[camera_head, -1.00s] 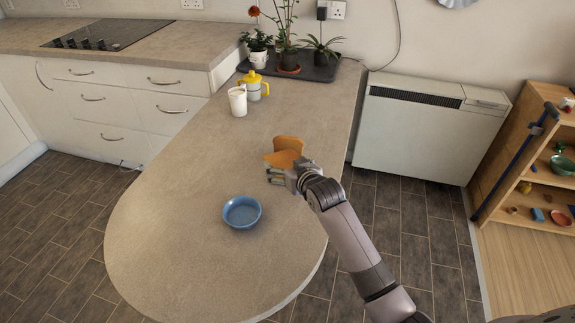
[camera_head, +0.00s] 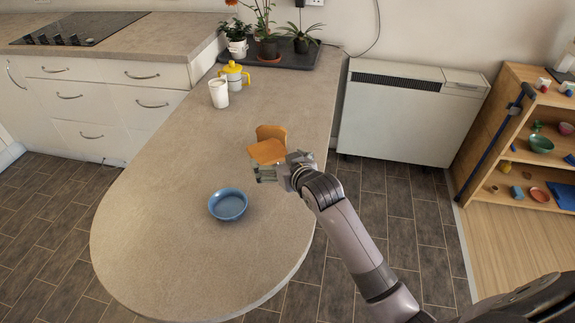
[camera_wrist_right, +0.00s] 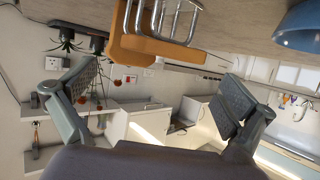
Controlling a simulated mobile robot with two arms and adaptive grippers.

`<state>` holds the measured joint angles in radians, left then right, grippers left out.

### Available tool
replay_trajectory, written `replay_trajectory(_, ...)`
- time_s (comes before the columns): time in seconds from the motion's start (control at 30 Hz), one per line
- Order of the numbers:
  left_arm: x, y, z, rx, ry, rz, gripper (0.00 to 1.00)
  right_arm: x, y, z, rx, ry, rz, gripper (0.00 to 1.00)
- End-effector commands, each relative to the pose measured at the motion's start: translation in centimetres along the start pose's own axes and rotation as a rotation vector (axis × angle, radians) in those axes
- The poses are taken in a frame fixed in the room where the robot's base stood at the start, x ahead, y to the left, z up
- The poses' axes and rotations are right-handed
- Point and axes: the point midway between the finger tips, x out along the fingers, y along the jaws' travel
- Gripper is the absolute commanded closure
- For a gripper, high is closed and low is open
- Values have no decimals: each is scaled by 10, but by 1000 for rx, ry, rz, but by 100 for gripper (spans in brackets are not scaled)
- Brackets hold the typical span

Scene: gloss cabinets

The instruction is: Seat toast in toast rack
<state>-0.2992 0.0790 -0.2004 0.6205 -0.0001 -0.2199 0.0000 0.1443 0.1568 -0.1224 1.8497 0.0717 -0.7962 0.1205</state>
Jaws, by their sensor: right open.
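Two orange-brown toast pieces show on the peninsula counter: one upright behind (camera_head: 271,132) and one tilted in front (camera_head: 266,152). In the right wrist view, toast (camera_wrist_right: 160,48) shows at the top, beside the wire toast rack (camera_wrist_right: 182,14). The rack cannot be made out in the head view. Whether each slice sits in a slot is unclear. My right gripper (camera_head: 265,174) is just in front of the tilted toast, toward the blue bowl. Its fingers (camera_wrist_right: 160,98) are spread wide with nothing between them. My left gripper is not in view.
A blue bowl (camera_head: 228,204) stands on the counter (camera_head: 165,210), nearer the rounded end. The counter's left side is clear. A heater (camera_head: 398,115) stands right of it.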

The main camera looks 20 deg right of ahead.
Motion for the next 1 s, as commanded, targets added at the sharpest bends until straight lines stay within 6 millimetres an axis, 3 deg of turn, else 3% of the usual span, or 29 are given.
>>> replay_trajectory(0.2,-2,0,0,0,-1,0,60,-44,0,0,0,0,0,0)
replay_trajectory(0.4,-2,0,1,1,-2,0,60,-65,0,0,0,1,0,0)
replay_trajectory(1.0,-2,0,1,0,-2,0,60,-70,0,0,1,0,0,0)
